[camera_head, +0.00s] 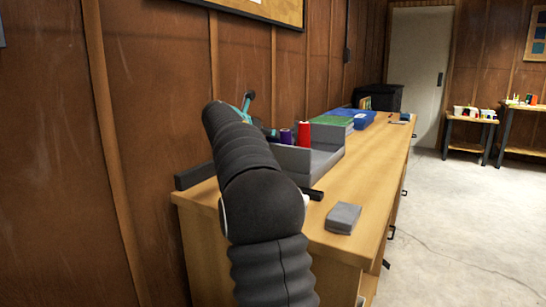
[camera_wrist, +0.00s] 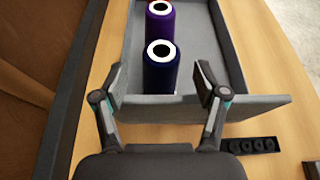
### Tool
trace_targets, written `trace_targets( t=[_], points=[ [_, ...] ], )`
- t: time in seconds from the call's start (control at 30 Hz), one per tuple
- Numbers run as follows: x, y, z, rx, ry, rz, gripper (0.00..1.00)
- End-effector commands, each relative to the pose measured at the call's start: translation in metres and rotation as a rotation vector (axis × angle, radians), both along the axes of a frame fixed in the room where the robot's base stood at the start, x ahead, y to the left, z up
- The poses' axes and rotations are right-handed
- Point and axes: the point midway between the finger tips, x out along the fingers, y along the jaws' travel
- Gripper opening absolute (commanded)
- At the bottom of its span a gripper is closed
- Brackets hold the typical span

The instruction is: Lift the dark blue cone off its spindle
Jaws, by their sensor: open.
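The dark blue cone (camera_wrist: 160,74) stands upright in a grey tray (camera_wrist: 222,45) in the wrist view, with a white ring and dark hole at its top. A purple cone (camera_wrist: 161,22) stands just behind it. My gripper (camera_wrist: 159,82) is open, its two fingers apart on either side of the dark blue cone's near side, with nothing visibly held. The spindle under the cone is hidden. In the head view the dark blue cone is hidden behind my arm, while the purple cone (camera_head: 286,136) and a red cone (camera_head: 304,134) show beside the arm.
The tray's low front wall (camera_wrist: 255,104) crosses near my fingers. A black strip with round holes (camera_wrist: 253,146) lies on the wooden bench (camera_head: 365,165). A grey block (camera_head: 343,218) sits near the bench's front edge. Blue and green items (camera_head: 350,117) stand farther back. The wall is close on the left.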

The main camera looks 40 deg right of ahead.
Motion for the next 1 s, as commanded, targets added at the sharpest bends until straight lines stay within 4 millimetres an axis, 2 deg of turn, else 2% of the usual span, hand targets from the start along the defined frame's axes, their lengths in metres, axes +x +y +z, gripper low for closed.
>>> trace_targets(
  t=[0.23,0.53,0.8,0.87,1.0],
  points=[
    [0.003,-0.011,-0.005,0.0,-0.001,0.0,0.72],
    [0.015,-0.046,-0.019,0.0,-0.001,-0.001,0.72],
    [0.016,-0.05,-0.021,0.0,-0.002,0.001,0.72],
    [0.016,-0.05,-0.021,0.0,-0.002,0.001,0.6],
    [0.016,-0.049,-0.021,0.001,-0.001,0.001,0.25]
  ],
)
